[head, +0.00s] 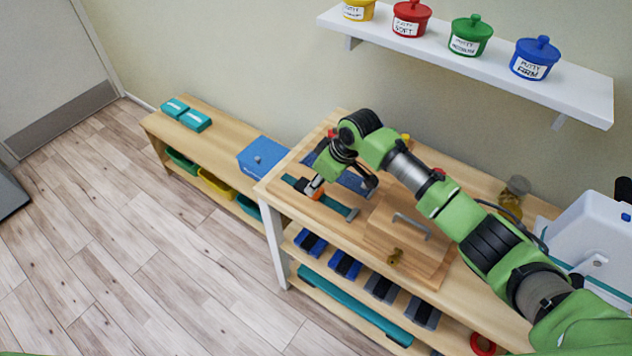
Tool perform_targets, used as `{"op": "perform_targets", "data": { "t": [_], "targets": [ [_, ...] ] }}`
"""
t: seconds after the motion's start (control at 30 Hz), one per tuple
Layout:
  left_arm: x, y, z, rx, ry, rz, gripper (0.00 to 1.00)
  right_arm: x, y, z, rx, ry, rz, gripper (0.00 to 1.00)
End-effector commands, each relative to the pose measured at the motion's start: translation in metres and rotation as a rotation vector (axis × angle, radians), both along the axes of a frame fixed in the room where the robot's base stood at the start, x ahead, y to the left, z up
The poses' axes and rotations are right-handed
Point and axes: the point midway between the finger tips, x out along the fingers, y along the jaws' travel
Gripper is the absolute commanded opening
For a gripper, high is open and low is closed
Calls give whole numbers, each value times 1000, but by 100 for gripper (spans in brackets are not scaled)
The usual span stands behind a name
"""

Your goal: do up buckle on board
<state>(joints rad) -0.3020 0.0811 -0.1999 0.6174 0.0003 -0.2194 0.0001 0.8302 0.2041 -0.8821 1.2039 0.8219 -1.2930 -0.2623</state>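A teal strap (336,207) lies across the left part of the wooden bench top, with a grey end piece (353,214) at its right end. A small orange piece (317,195), perhaps part of the buckle, shows on the strap's line. My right gripper (312,188) is pointed down over the strap, its dark fingertips at the orange piece. Whether it grips the piece or only touches it is too small to tell. The arm and gripper hide part of the strap and the board area behind. My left gripper is not in view.
A wooden panel (381,239) with a grey handle and brass latch (395,256) lies right of the strap. A blue box (262,155) stands on the low bench at left. A glass jar (514,196) and white machine (590,235) are at right. Putty tubs stand on the shelf (490,66) above.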

Motion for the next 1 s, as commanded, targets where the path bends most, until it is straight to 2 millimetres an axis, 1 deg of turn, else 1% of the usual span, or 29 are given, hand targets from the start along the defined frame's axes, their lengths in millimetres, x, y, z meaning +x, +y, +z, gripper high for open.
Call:
{"op": "perform_targets", "data": {
  "t": [0.17, 0.4, 0.5, 0.6, 0.7, 1.0],
  "targets": [
    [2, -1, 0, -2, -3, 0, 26, -6, -9, 29, 2, -4, 1, 26],
    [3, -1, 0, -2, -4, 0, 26, -17, -23, 77, 2, -6, 2, 26],
    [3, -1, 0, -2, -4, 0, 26, -21, -28, 91, 1, -6, 2, 26],
    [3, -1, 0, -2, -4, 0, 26, -24, -31, 101, 2, -4, 1, 26],
    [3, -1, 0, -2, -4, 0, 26, -25, -31, 106, 2, -4, 2, 26],
    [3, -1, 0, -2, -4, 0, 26, -26, -32, 107, 1, -3, 2, 26]
  ]
}}
